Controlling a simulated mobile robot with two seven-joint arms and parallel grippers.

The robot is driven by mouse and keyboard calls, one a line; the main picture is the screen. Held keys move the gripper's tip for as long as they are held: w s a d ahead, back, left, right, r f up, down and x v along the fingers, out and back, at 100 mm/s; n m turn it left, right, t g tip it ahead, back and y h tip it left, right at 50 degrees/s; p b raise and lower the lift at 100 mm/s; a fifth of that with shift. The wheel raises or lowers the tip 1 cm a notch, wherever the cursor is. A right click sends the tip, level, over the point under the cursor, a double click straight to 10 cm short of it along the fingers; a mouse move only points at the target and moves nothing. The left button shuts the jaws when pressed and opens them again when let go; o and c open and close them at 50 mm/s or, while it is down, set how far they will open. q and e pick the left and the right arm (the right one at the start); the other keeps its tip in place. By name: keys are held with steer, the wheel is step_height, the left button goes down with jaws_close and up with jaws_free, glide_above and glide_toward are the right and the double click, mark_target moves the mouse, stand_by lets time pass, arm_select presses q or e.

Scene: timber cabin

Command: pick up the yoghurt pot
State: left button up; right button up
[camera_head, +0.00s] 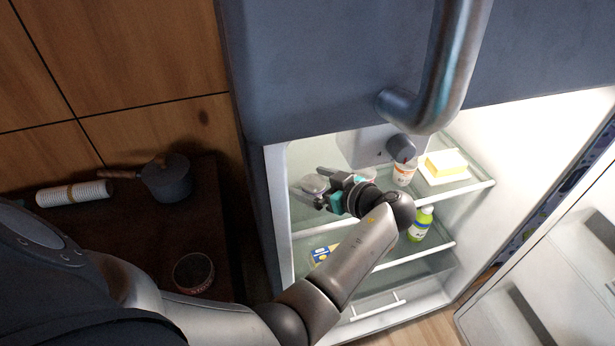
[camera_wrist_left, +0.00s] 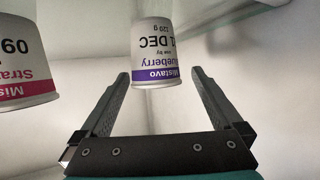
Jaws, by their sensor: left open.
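The white yoghurt pot with a purple blueberry label (camera_wrist_left: 157,55) appears upside down in the left wrist view, just beyond and between the fingertips. It also shows as a greyish round top (camera_head: 314,183) by the fingers in the head view, on the fridge's upper shelf. My left gripper (camera_head: 319,186) is inside the open fridge, its fingers spread apart. In the wrist view the left gripper (camera_wrist_left: 160,76) has a visible gap on both sides of the pot. My right gripper is not in view.
A second pot with a red strawberry label (camera_wrist_left: 24,62) stands close by. The shelf (camera_head: 471,186) also holds a white container (camera_head: 404,173) and a yellow block (camera_head: 446,163). A green bottle (camera_head: 421,223) is below. The open fridge door (camera_head: 550,265) is at the right.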

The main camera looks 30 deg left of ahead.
arm_select(q)
steer(key=c, duration=1.5)
